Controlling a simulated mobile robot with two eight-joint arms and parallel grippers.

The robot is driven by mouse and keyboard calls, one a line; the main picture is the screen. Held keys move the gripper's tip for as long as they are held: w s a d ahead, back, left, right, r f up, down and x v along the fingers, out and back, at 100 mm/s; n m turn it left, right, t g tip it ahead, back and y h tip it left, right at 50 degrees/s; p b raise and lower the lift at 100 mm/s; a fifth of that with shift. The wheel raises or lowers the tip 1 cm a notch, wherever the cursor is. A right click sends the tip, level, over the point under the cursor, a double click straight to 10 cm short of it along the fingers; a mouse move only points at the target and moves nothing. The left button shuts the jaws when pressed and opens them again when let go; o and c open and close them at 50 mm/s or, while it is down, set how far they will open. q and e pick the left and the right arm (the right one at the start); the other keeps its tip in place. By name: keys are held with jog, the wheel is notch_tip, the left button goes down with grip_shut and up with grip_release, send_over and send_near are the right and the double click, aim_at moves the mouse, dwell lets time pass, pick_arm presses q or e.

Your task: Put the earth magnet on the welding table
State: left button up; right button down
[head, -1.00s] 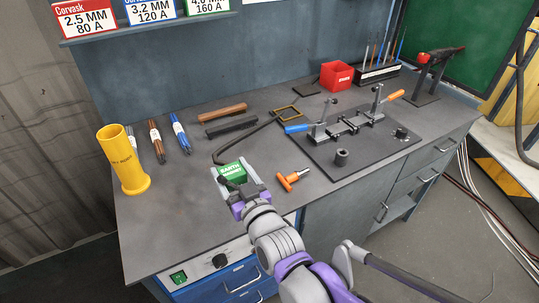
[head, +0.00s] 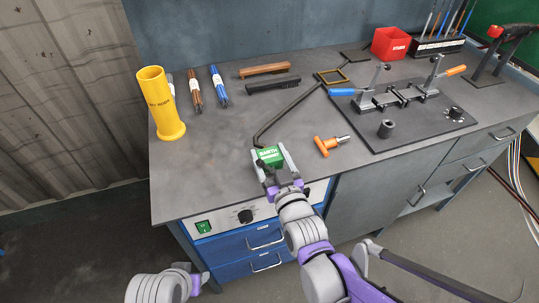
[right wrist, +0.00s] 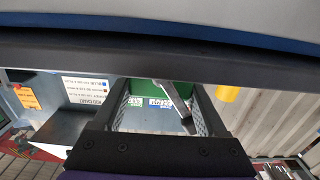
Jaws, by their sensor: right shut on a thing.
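The green earth magnet (head: 270,155), a small block with white lettering, is between the fingers of my right gripper (head: 272,165) in the head view. The gripper is shut on it, near the front edge of the grey table top (head: 210,170). I cannot tell whether the magnet touches the top.
A yellow tube (head: 160,105) stands at the left. An orange-handled tool (head: 326,147) and a bent dark bar (head: 290,115) lie near the magnet. A dark plate with clamps (head: 405,108) fills the right. The front left of the top is clear.

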jog(key=shift+f, duration=0.1)
grip_release()
jog(key=shift+s+d+r, duration=0.15)
jog(key=shift+s+r, duration=0.05)
jog(key=shift+s, duration=0.2)
jog(key=p+v, duration=0.2)
jog(key=v, duration=0.9)
jog(key=s+d+f+m+g+h, duration=0.2)
jog(key=d+f+g+h, duration=0.1)
jog(key=d+f+g, duration=0.4)
jog(key=s+d+f+m+g+h, duration=0.1)
jog(key=s+d+f+g, duration=0.4)
jog(key=s, duration=0.6)
jog(key=shift+s+d+f+m+h, duration=0.2)
jog(key=shift+d+f+m+h, duration=0.1)
jog(key=shift+d+f+h, duration=0.4)
